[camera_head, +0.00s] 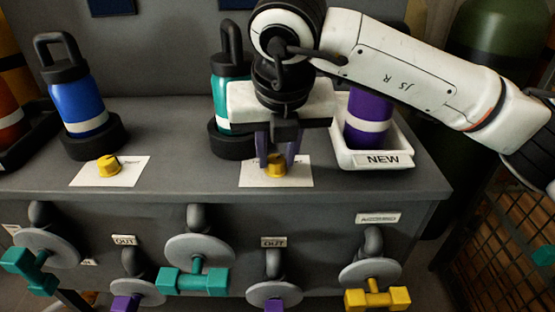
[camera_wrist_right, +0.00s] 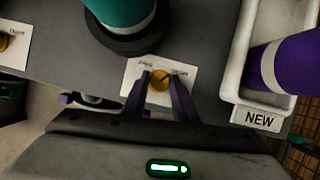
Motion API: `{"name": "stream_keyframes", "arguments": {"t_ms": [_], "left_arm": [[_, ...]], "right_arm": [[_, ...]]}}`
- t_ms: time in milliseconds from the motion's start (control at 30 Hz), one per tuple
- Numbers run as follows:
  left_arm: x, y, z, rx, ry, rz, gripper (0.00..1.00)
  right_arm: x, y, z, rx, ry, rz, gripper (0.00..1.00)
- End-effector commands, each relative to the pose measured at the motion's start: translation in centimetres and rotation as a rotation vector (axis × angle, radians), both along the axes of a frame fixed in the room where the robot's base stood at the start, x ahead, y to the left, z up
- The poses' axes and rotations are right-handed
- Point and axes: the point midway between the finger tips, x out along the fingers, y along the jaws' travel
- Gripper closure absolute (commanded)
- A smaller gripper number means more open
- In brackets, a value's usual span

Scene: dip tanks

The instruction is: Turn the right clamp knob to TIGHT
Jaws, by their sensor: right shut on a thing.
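The right clamp knob (camera_head: 275,167) is a yellow knob on a white label card (camera_head: 297,177) on the grey bench top. My right gripper (camera_head: 276,160) comes down from above, its two purple fingers shut on the knob. In the right wrist view the knob (camera_wrist_right: 159,82) sits between the fingertips (camera_wrist_right: 160,85), with a dark pointer line on its top. The card's printed words are small and partly covered, so I cannot read the knob's setting surely. A second yellow knob (camera_head: 108,165) is on another white card to the left. My left gripper is out of view.
A teal bottle (camera_head: 219,95) in a black ring stands behind the knob. A purple bottle (camera_head: 367,125) stands in a white tray marked NEW (camera_head: 404,144) close on the right. A blue bottle (camera_head: 80,105) stands left. Valves with coloured handles line the bench front.

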Motion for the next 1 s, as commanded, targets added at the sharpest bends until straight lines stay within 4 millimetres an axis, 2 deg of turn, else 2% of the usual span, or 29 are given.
{"name": "stream_keyframes", "arguments": {"t_ms": [300, 833, 867, 933, 1000], "left_arm": [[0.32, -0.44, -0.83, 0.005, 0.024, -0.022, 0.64], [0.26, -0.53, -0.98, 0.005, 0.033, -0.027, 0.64], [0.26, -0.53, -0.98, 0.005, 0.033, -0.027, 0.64], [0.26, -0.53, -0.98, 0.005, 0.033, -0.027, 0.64], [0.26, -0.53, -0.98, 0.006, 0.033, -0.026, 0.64]], "right_arm": [[-0.01, 0.08, -0.01, 0.000, 0.001, -0.113, 0.97], [-0.02, 0.10, 0.03, 0.001, 0.002, -0.131, 0.97], [-0.02, 0.10, 0.03, 0.001, 0.002, -0.131, 0.69], [-0.02, 0.10, 0.02, 0.001, 0.002, -0.131, 0.57], [-0.02, 0.10, 0.02, 0.001, 0.002, -0.131, 0.55]]}}
